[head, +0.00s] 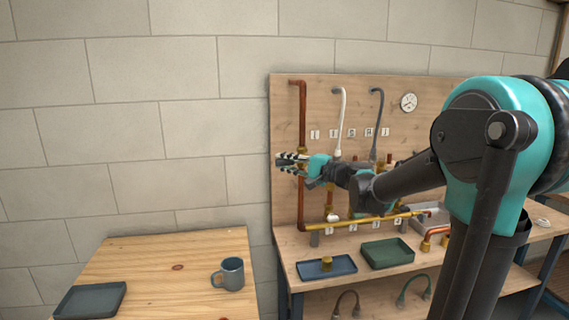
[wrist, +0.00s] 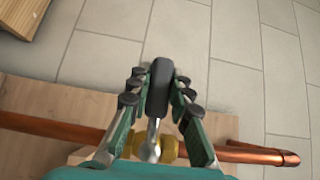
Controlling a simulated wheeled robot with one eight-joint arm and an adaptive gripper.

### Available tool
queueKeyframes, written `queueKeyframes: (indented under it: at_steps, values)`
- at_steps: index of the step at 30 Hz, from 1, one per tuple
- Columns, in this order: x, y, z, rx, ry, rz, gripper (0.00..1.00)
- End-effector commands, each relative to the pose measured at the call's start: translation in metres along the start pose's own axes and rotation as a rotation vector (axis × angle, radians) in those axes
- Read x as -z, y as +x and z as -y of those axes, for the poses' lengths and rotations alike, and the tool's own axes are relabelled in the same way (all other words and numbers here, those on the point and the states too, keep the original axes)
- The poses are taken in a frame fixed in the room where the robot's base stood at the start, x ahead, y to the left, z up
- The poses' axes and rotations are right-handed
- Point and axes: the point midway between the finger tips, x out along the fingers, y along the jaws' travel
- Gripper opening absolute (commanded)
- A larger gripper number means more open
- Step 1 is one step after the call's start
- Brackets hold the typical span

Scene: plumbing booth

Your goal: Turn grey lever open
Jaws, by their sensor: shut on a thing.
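The grey lever (wrist: 159,88) is a dark, rounded handle on a short metal stem. In the wrist view it points up the picture, roughly square to the copper pipe (wrist: 50,127), which runs across. Its stem meets a brass valve body (wrist: 169,148) on that pipe. My gripper (wrist: 160,86) is shut on the lever, with fingers along both sides of the handle. In the head view my gripper (head: 291,162) is at the upright copper pipe (head: 302,115) near the board's left edge. The lever cannot be made out there.
The wooden board (head: 330,95) carries a white spout (head: 341,115), a grey spout (head: 376,115) and a gauge (head: 408,102). A blue tray (head: 340,268) and a green tray (head: 387,253) lie on the bench below. A mug (head: 232,273) stands on the left table (head: 165,265).

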Motion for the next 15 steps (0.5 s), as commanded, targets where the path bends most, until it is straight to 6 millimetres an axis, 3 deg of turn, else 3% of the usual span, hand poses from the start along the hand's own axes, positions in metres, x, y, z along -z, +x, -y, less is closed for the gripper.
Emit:
queueKeyframes:
  at_steps: [15]
  values:
    - [0.0, -0.001, -0.01, -0.109, -0.109, 0.0, 0.0]
